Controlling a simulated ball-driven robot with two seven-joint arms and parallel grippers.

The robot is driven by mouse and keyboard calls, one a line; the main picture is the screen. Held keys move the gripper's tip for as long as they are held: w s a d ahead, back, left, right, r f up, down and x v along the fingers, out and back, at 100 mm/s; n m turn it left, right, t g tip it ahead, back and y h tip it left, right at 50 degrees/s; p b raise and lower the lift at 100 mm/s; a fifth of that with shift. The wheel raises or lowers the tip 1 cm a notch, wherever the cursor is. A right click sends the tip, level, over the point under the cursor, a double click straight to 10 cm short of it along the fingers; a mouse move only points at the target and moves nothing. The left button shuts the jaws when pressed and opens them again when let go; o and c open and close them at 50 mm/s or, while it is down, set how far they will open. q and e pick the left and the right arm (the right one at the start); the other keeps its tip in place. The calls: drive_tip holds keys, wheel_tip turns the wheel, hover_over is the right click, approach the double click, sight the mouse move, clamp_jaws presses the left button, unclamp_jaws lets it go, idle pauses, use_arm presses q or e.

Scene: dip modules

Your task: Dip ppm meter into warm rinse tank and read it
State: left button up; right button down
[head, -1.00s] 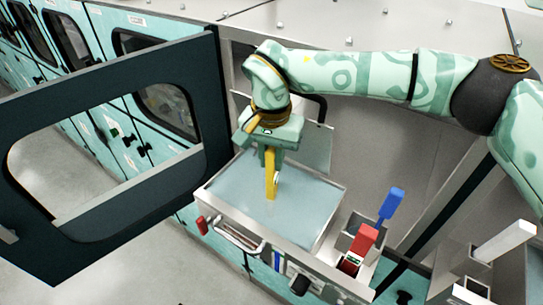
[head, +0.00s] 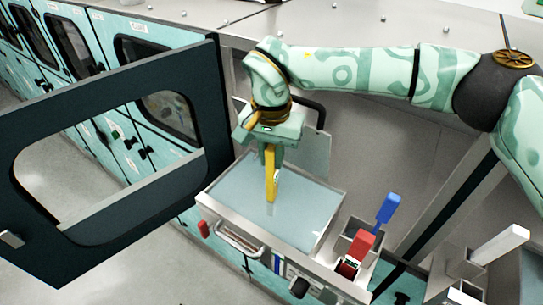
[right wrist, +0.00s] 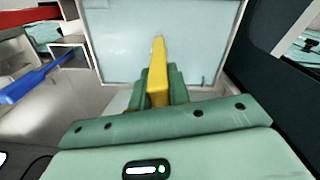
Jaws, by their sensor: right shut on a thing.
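The yellow ppm meter (head: 271,175) is upright in my right gripper (head: 270,152), which is shut on its upper part. Its lower end meets the pale blue liquid surface of the rinse tank (head: 323,262); how deep it reaches is hard to tell. The right wrist view shows the yellow meter (right wrist: 158,72) between the green fingers (right wrist: 164,85), with the tank liquid beyond. No readout on the meter is legible. My left gripper is not in view.
A dark open door frame (head: 212,120) stands close on the left. A raised lid (head: 314,150) is behind the tank.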

drive_tip(key=shift+r+p, duration=4.5)
drive_tip(key=shift+r, duration=1.7)
